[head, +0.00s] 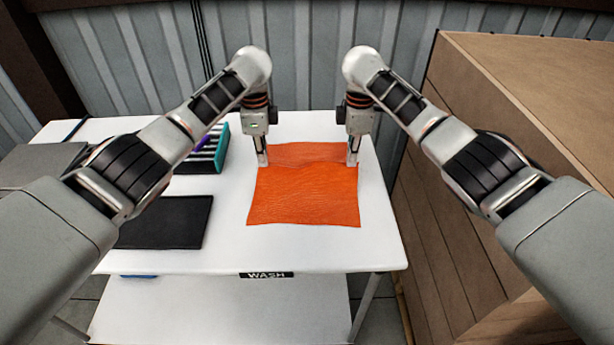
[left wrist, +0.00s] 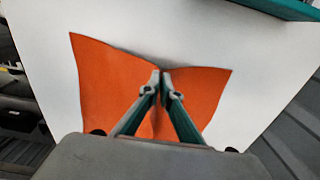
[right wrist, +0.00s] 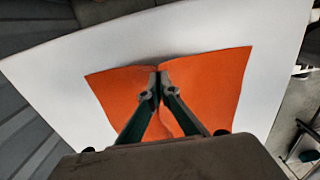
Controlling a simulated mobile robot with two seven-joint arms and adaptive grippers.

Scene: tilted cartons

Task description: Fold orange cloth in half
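The orange cloth (head: 303,203) lies on the white table, its front part spread out flat. A raised crease runs across it between my two grippers, and a narrower part shows behind the crease. My left gripper (head: 262,160) is shut on the cloth's left edge, partway along that side. In the left wrist view, its fingertips (left wrist: 162,73) meet at a pinched point of the edge. My right gripper (head: 352,160) is shut on the right edge, likewise pinched in the right wrist view (right wrist: 159,76). Cloth between the fingertips is hidden.
A black flat pad (head: 165,222) and a striped rack with teal and purple parts (head: 206,150) lie left of the cloth. The white table (head: 300,252) is clear in front of the cloth. A wooden crate (head: 470,150) stands close on the right.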

